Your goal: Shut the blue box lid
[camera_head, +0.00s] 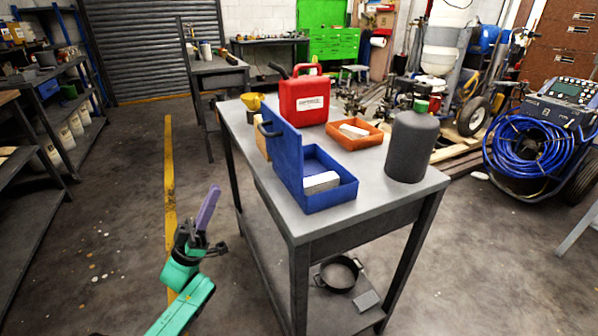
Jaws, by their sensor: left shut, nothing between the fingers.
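The blue box (331,202) stands on the grey metal table with its top open. A pale block (321,182) lies inside the box. My left gripper (211,194), with purple fingers, is shut and empty. In the picture it is left of the table and the lid, apart from both, with its fingers pointing up. My right gripper is out of view.
On the table (375,199) are a red jerrycan (304,100), an orange tray (345,140) with a pale item, a dark grey cylinder (410,147) and a yellow funnel (252,101). The table's left edge lies between my gripper and the box. Floor left of the table is clear.

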